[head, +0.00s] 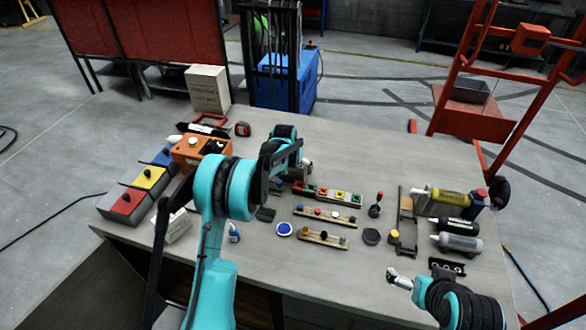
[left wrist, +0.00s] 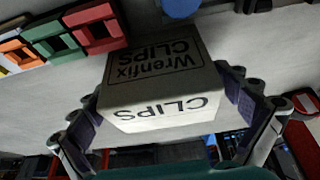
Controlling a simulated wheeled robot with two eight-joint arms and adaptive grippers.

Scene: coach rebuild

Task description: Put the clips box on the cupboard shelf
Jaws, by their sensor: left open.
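The clips box (left wrist: 165,80) is a pale carton with dark "Wrenfix CLIPS" lettering. In the left wrist view it sits on the grey tabletop between the two spread fingers of my left gripper (left wrist: 160,98). The fingers flank it on both sides, and I cannot tell whether either touches it. In the head view my left arm reaches over the middle of the table and largely hides the left gripper (head: 271,195) and the box. My right arm's end (head: 400,280) is at the lower right, its jaws unclear. I cannot make out a cupboard shelf.
A coloured block rack (head: 325,193) is just right of my left gripper. The table's back right is clear.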

